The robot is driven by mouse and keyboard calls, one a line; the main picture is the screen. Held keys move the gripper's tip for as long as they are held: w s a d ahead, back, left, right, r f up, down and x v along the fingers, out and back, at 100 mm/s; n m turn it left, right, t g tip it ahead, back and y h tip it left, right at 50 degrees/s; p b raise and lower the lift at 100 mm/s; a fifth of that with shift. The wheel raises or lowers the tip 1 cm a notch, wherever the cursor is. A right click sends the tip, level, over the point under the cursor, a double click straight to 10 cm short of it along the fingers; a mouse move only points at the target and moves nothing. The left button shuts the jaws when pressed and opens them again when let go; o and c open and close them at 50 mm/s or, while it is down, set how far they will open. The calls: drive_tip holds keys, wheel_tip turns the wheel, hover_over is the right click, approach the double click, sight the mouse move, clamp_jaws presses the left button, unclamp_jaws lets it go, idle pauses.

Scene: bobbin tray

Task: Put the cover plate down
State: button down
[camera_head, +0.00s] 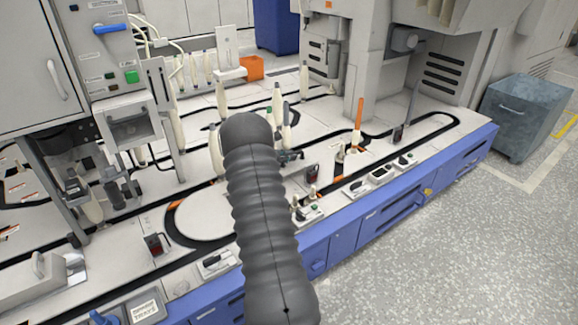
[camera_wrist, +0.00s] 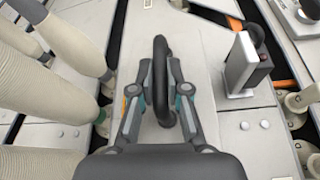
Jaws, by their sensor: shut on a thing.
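In the wrist view, my gripper (camera_wrist: 161,85) is shut on the black loop handle (camera_wrist: 159,62) of a light grey cover plate (camera_wrist: 205,50). The fingers sit on both sides of the handle, and the plate spreads flat beneath them. I cannot tell whether the plate touches the deck or hangs just above it. In the head view, my ribbed grey arm hides most of the plate, and only a dark part of my gripper (camera_head: 290,156) shows past the arm.
Cream bobbins (camera_wrist: 60,38) stand close on the left in the wrist view. A silver and black sensor block (camera_wrist: 241,66) stands close on the right. In the head view, black tracks (camera_head: 440,118) cross the pale deck, edged by blue front panels (camera_head: 385,205). A grey bin (camera_head: 522,115) stands right.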

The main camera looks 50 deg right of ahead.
sight(285, 164)
drive_tip(key=shift+f, duration=1.75)
drive_tip(key=shift+f+b, duration=0.1)
drive_tip(key=shift+b, duration=0.25)
drive_tip(key=c, duration=1.2)
unclamp_jaws()
drive_tip(key=shift+o, duration=0.2)
